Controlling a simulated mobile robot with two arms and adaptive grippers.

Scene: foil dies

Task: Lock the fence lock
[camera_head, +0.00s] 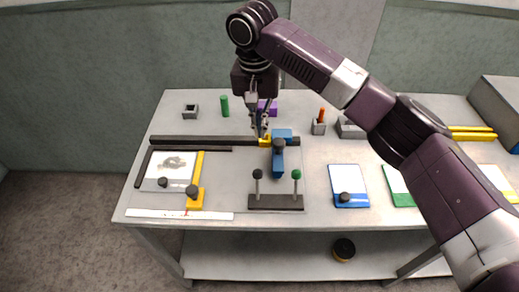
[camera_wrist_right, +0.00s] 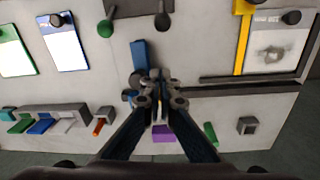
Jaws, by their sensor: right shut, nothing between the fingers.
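A long dark fence bar (camera_head: 195,140) runs across the middle left of the table. At its right end sit a small yellow piece (camera_head: 265,142) and a blue block (camera_head: 283,133). A blue arm (camera_head: 278,165) with a dark round knob (camera_head: 279,144) extends from there toward the table front; the blue arm also shows in the right wrist view (camera_wrist_right: 139,54). I cannot tell which of these parts is the fence lock. My right gripper (camera_head: 261,133) is shut and empty, pointing down close to the yellow piece; contact is unclear. Its fingers hide part of the bar end in the right wrist view.
A dark base (camera_head: 276,203) with two knobbed posts stands in front. A framed panel with a yellow strip (camera_head: 198,170) lies left. A purple block (camera_head: 268,107) and green cylinder (camera_head: 225,106) stand behind. A blue-edged board (camera_head: 348,180) lies right.

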